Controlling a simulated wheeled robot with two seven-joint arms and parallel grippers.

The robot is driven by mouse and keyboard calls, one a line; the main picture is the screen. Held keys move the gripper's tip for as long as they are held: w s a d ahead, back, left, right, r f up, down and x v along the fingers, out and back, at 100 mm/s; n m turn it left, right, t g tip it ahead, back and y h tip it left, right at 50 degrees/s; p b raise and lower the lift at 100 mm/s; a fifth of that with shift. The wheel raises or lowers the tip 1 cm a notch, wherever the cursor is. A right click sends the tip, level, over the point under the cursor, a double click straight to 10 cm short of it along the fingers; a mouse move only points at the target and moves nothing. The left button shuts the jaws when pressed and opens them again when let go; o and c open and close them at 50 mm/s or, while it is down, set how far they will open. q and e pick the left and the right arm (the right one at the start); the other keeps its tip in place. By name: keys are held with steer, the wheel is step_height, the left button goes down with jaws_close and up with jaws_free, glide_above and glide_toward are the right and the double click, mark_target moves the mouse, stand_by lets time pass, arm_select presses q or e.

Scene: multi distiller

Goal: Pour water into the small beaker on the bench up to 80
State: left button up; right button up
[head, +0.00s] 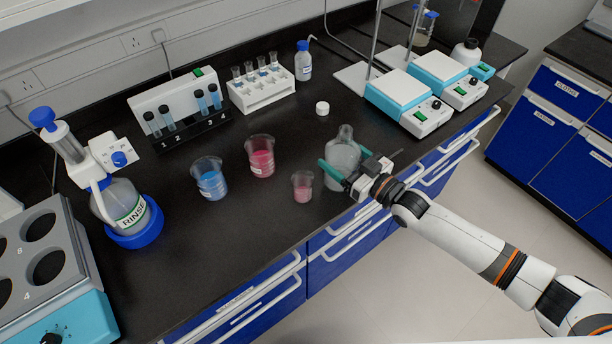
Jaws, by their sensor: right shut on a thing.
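The small beaker (302,187) stands on the bench near its front edge and holds some pink liquid. My right gripper (344,170) is shut around a clear bottle (343,152), just right of the small beaker. The bottle looks upright; its liquid level and whether it touches the bench are hard to tell. The gripper's green fingers lie on either side of the bottle. A larger beaker with pink liquid (260,158) and a beaker with blue liquid (209,180) stand to the left. My left gripper is not in view.
A white cap (322,108) lies behind the bottle. Stirrer hot plates (399,100) stand to the right, tube racks (262,91) at the back. A rinse dispenser (124,207) and a block with round wells (40,258) are at the left. The bench front between is clear.

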steer(key=shift+r+n+p, duration=0.15)
steer(key=shift+n+p, duration=0.15)
steer(key=shift+a+f+n+g+p, duration=0.15)
steer(key=shift+f+n+g+p, duration=0.15)
steer(key=shift+n+p, duration=0.25)
steer(key=shift+r+n+h, duration=0.15)
steer(key=shift+n+h, duration=0.1)
steer(key=shift+h, duration=0.05)
steer(key=shift+n+h+p, duration=0.3)
steer(key=shift+n+p, duration=0.3)
steer(key=shift+p, duration=0.4)
steer(key=shift+s+a+n+g+h+p, duration=0.1)
steer(key=shift+a+n+g+h+p, duration=0.15)
steer(key=shift+n+p, duration=0.35)
steer(key=r+n+h+p, duration=0.1)
steer(key=p, duration=0.1)
steer(key=shift+s+a+r+g+p, duration=0.1)
steer(key=shift+a+r+g+p, duration=0.15)
steer(key=shift+p, duration=0.15)
steer(key=shift+d+f+n+h, duration=0.1)
steer(key=shift+f+n+h, duration=0.25)
steer(key=shift+n, duration=0.05)
steer(key=shift+d+f+n, duration=0.15)
steer(key=shift+n, duration=0.15)
